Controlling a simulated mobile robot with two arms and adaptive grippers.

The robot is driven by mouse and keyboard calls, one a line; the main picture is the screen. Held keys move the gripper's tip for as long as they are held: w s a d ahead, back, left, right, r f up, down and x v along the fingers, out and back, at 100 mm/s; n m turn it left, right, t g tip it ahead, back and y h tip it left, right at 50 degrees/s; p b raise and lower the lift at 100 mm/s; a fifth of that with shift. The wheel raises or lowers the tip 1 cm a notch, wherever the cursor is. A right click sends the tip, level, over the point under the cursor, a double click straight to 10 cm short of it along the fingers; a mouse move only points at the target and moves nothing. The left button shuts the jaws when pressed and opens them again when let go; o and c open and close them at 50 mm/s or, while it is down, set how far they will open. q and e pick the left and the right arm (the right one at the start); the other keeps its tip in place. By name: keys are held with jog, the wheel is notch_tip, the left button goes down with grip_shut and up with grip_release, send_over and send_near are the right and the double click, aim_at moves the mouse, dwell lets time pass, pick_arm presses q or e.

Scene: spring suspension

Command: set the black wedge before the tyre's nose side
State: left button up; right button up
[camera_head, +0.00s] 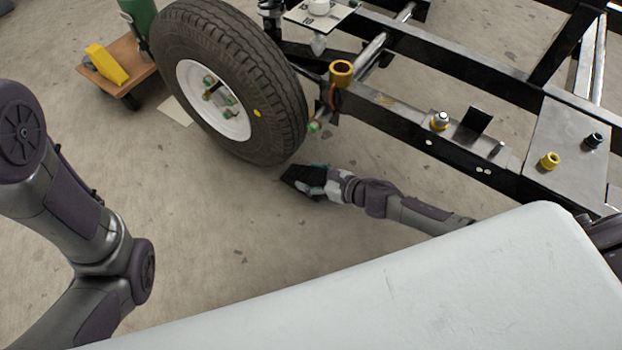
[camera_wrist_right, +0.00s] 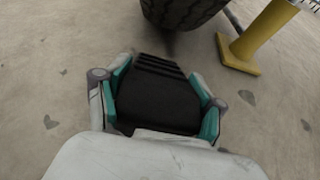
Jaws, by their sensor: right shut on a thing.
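The tyre (camera_head: 262,102) stands upright on its white rim at the left of the black chassis. In the right wrist view its tread (camera_wrist_right: 182,8) shows at the top. My right gripper (camera_head: 313,184) is low near the floor, close to the tyre's lower right side. It is shut on the black wedge (camera_wrist_right: 158,95), whose ribbed end points toward the tyre. The wedge also shows in the head view (camera_head: 296,178). A small gap of floor seems to lie between wedge and tyre. My left arm shows at the left, but its gripper is not in view.
The black chassis frame (camera_head: 470,62) fills the upper right. A yellow stand (camera_wrist_right: 246,48) stands on the floor right of the tyre. A yellow wedge (camera_head: 106,64) lies on a wooden dolly (camera_head: 126,88) at upper left. The floor left of my right gripper is clear.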

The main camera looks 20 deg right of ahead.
jog(key=o, duration=1.8)
jog(key=shift+r, duration=0.2)
jog(key=p+v, duration=0.5)
jog(key=v, duration=0.7)
jog(key=shift+f, duration=0.15)
